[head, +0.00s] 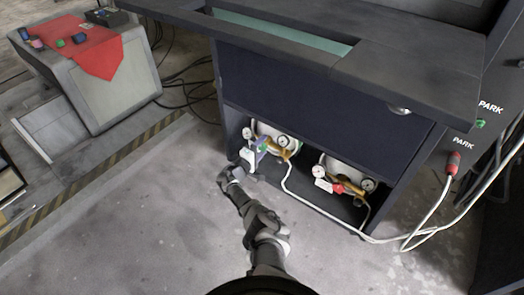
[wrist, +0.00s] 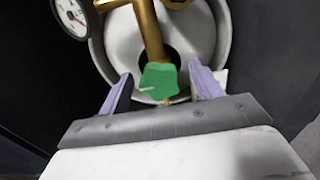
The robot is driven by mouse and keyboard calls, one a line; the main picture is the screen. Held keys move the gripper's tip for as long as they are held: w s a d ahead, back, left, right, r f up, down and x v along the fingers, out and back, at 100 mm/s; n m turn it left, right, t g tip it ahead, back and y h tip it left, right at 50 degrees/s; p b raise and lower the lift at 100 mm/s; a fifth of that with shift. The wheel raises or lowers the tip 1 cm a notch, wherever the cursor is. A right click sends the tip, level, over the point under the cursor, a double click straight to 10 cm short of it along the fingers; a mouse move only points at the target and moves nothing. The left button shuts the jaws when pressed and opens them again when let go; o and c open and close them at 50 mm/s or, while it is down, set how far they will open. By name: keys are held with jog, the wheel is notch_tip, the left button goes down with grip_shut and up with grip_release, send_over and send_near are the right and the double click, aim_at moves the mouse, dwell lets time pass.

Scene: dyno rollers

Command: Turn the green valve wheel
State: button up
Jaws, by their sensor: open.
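The green valve wheel (wrist: 160,82) sits at the end of a brass fitting (wrist: 148,30) in front of a white tank (wrist: 203,38). My gripper (wrist: 163,84) is open, with one purple finger on each side of the green wheel. Gaps show between the fingers and the wheel in the wrist view; I cannot tell how deep the fingers reach. In the head view my gripper (head: 256,152) is at the left tank (head: 272,132) in the dark cabinet's lower opening, and largely hides the green wheel.
A pressure gauge (wrist: 72,17) is at upper left in the wrist view. A second tank with a red valve wheel (head: 338,188) stands to the right. The cabinet overhang (head: 315,100) is above. Hoses (head: 305,203) run along the floor; open floor (head: 160,225) lies left of my arm.

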jog(key=shift+w+d, duration=0.1)
jog(key=shift+w, duration=0.05)
jog(key=c, duration=1)
jog(key=shift+n, duration=0.3)
jog(key=n, duration=0.3)
jog(key=shift+p, duration=0.3)
jog(key=n, duration=0.4)
jog(key=shift+p, duration=0.3)
jog(key=n+p, duration=0.1)
jog(key=n, duration=0.5)
jog(key=shift+n, duration=0.4)
